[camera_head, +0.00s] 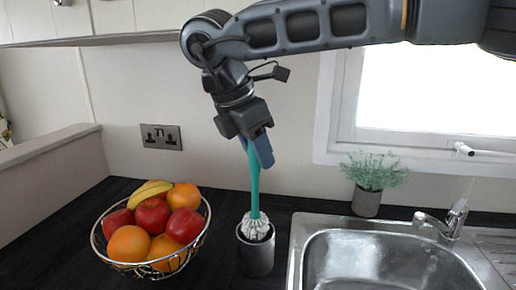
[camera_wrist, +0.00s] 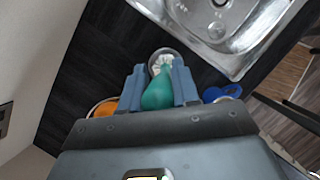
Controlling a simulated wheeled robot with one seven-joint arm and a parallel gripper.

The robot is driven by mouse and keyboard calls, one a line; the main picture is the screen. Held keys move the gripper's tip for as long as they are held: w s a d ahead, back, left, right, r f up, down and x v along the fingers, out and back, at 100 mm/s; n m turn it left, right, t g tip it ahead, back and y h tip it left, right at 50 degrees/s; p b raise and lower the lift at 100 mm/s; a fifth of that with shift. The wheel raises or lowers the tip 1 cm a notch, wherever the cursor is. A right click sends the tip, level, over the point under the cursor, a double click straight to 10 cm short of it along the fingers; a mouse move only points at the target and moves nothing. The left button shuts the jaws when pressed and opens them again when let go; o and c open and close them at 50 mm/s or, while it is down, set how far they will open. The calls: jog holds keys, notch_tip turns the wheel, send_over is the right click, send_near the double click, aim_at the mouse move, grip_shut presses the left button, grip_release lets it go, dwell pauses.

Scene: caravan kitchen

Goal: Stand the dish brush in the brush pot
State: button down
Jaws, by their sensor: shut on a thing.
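The dish brush has a teal handle (camera_head: 254,180) and a white bristle head (camera_head: 256,225). It hangs nearly upright, head down, with its bristles at the mouth of the dark grey brush pot (camera_head: 256,257). The lower bristles look to be at or just inside the rim; how deep I cannot tell. My gripper (camera_head: 260,150) is shut on the upper handle, above the pot. In the wrist view the teal handle (camera_wrist: 158,94) lies between the two blue fingers, and the pot's rim (camera_wrist: 153,60) shows around the white bristles beyond it.
A wire fruit bowl (camera_head: 148,268) stands left of the pot on the dark worktop (camera_head: 206,277). A steel sink (camera_head: 300,245) is close on the right. A potted plant (camera_head: 367,200) and a tap (camera_head: 450,220) stand behind it. A blue item (camera_wrist: 222,92) shows in the wrist view.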

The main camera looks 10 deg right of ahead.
aim_at(255, 170)
jog(key=shift+f+b, duration=2.1)
jog(key=shift+f, duration=0.5)
jog(key=c, duration=0.8)
grip_release()
jog(key=shift+o, duration=0.2)
jog(key=b+v, duration=0.1)
jog(key=v, duration=0.6)
jog(key=shift+a+r, duration=0.15)
jog(key=shift+r, duration=0.25)
